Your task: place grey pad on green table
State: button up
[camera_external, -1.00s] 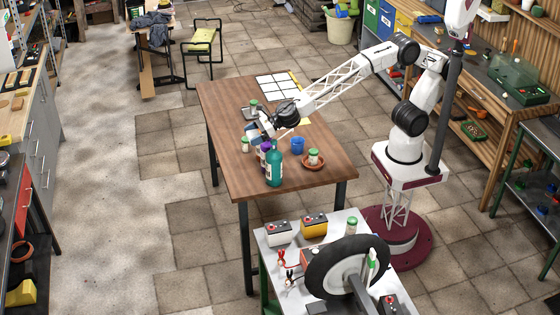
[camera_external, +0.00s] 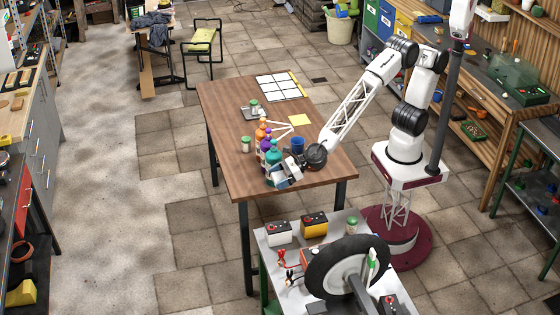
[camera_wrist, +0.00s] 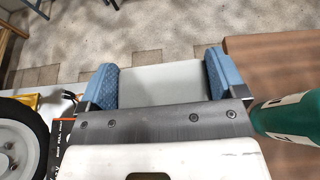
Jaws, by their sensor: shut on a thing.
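In the external view the pad is hard to make out behind the gripper. The green table (camera_external: 337,228), with a pale grey top and green legs, stands in front of the wooden table. My gripper is behind and above it, apart from it.
A teal bottle (camera_wrist: 288,116) is close to the right of my gripper. Orange and purple bottles stand behind it on the wooden table (camera_external: 235,165).

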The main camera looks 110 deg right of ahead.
jog(key=s+a+f, duration=0.3)
jog(key=s+a, duration=0.3)
jog(key=a, duration=0.2)
jog(key=s+a+f, duration=0.3)
jog(key=s+a, duration=0.3)
jog(key=a, duration=0.2)
jog(key=s+a+f, duration=0.4)
jog(key=s+a, duration=0.2)
jog(key=a, duration=0.3)
jog(key=shift+s+f, duration=0.1)
jog(key=shift+s, duration=0.05)
jog(key=s+a+f, duration=0.3)
jog(key=s, duration=0.4)
jog(key=s+a+f, duration=0.3)
jog(key=s+a, duration=0.1)
jog(key=s, duration=0.3)
jog(key=s+a+f, duration=0.3)
jog(key=s, duration=0.4)
jog(key=shift+a+f, duration=0.2)
jog(key=shift+f, duration=0.05)
send_over(387, 292)
jog(key=shift+f, duration=0.75)
jog(key=shift+f, duration=1.75)
